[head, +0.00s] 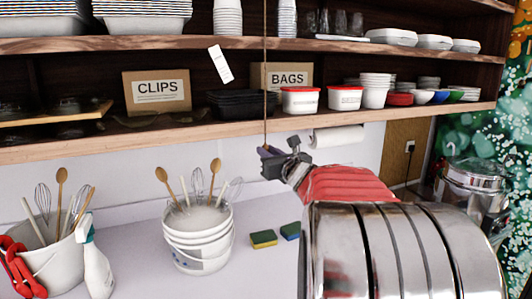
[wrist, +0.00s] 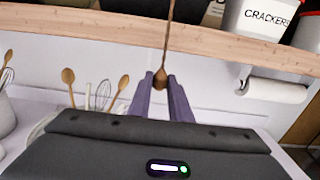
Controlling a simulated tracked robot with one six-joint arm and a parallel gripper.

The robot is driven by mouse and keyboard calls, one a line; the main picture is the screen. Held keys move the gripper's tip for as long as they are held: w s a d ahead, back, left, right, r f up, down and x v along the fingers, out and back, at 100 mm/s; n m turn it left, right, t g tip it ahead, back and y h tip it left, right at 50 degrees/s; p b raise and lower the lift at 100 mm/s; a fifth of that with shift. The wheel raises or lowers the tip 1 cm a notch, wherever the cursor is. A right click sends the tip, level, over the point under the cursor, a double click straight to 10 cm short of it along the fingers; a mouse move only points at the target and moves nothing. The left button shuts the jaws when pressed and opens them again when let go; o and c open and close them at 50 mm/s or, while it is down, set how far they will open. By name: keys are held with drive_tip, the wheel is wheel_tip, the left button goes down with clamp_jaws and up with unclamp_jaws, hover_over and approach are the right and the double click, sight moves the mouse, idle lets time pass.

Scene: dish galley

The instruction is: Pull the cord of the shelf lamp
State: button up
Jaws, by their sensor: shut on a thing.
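The lamp cord (head: 265,95) is a thin brown line hanging straight down past the front of the shelves in the head view. In the wrist view the cord (wrist: 168,35) comes down from the top edge to a small wooden knob (wrist: 160,78). My gripper (head: 268,153) is at the cord's lower end, just below the lower shelf. In the wrist view the two purple fingers of my gripper (wrist: 160,84) are shut on the knob, one on each side. The lamp itself is not in view.
The lower shelf (head: 200,137) runs close above my gripper, holding boxes, tubs and bowls. A paper roll (head: 335,137) hangs behind to the right. Below are a white bucket of utensils (head: 197,240), sponges (head: 263,239) and a spray bottle (head: 95,265). Bare counter lies between.

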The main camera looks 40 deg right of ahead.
drive_tip(key=shift+f, duration=0.8)
drive_tip(key=shift+r, duration=0.5)
drive_tip(key=o, duration=1.1)
drive_tip(key=shift+r, duration=0.1)
drive_tip(key=shift+v, duration=4)
